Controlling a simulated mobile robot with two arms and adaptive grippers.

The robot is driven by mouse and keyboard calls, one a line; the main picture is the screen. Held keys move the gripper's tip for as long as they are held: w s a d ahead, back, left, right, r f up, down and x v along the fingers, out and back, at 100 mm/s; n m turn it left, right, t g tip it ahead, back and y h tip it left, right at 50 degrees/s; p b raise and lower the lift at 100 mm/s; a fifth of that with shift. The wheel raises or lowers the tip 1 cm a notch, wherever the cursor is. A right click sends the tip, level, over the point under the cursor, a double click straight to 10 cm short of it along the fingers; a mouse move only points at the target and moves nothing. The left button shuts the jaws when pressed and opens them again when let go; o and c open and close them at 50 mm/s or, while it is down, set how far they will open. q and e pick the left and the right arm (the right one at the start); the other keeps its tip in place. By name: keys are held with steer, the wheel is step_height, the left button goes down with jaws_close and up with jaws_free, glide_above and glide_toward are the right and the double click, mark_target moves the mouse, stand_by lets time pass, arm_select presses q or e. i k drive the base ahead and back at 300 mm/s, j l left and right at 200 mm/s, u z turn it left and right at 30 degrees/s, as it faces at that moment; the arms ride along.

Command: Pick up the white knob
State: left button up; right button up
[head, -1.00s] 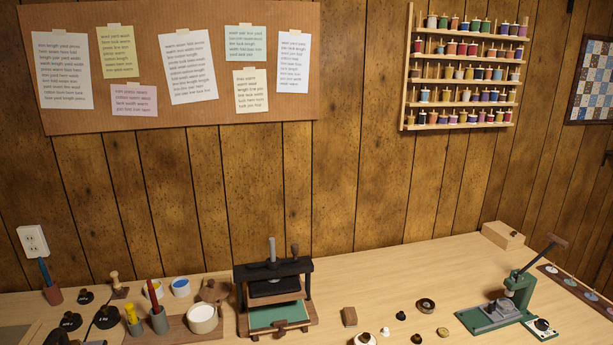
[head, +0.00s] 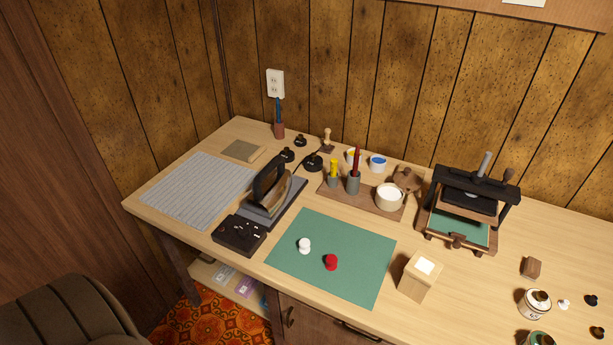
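In the head view a small white knob (head: 304,245) stands on a green mat (head: 345,272) near the table's front edge. A red knob (head: 331,262) stands on the same mat, just to its right and a little nearer. Another small white piece (head: 563,304) lies on the bare wood at the far right, beside a white jar. Neither of my grippers shows in this view.
An iron (head: 268,186) on its stand and a dark control box (head: 239,235) are left of the mat. A wooden block (head: 420,275) stands at its right edge, with a black press (head: 466,205) behind. A grey ribbed mat (head: 195,190) lies far left. A chair (head: 60,310) is at lower left.

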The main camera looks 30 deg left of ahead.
mark_target(304, 243)
steer(key=u, duration=1.05)
